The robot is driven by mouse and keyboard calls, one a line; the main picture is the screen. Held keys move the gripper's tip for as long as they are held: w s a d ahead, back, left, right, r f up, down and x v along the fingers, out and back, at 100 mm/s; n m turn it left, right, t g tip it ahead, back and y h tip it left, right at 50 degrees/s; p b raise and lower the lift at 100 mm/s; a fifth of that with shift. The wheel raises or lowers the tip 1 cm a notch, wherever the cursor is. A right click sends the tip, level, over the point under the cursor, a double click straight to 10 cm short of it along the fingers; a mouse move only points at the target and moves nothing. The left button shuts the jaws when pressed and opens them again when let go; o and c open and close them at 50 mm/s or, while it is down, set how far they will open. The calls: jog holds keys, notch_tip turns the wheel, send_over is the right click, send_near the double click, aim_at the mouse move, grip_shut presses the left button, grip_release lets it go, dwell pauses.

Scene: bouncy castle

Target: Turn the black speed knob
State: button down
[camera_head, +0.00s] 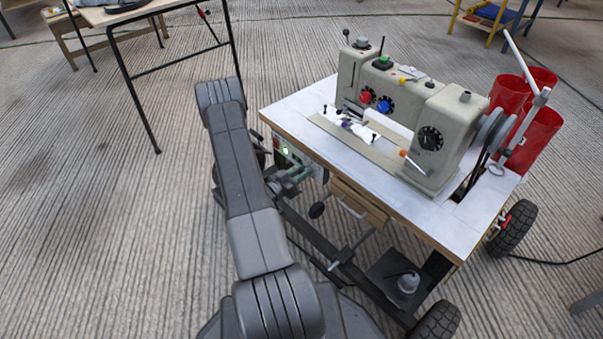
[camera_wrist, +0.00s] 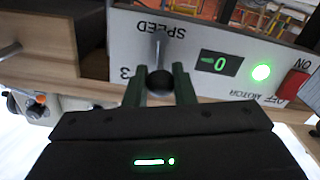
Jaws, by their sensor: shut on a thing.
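The black speed knob (camera_wrist: 160,82) is a small round ball in the wrist view, below the upside-down word SPEED on a white panel (camera_wrist: 185,58). A grey bar (camera_wrist: 159,48) shows behind it. My gripper (camera_wrist: 160,92) has one green finger on each side of the knob and is shut on it. In the head view my gripper (camera_head: 291,182) is at the control panel under the front edge of the sewing machine table; the knob cannot be made out there.
The panel has a display (camera_wrist: 219,64) reading 0, a lit green lamp (camera_wrist: 261,72) and a red button (camera_wrist: 294,83). The sewing machine (camera_head: 400,120) stands on a white-topped table (camera_head: 290,108). Another table (camera_head: 110,15) is at back left.

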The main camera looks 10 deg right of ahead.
jog(key=shift+s+d+m+b, duration=0.15)
jog(key=shift+s+m+b, duration=0.1)
jog(key=shift+m+b, duration=0.75)
jog(key=c, duration=1.3)
grip_release()
jog(key=shift+p, duration=0.35)
jog(key=p+v, duration=0.3)
jog(key=v, duration=1)
jog(key=shift+s+a, duration=0.25)
jog(key=shift+a, duration=0.1)
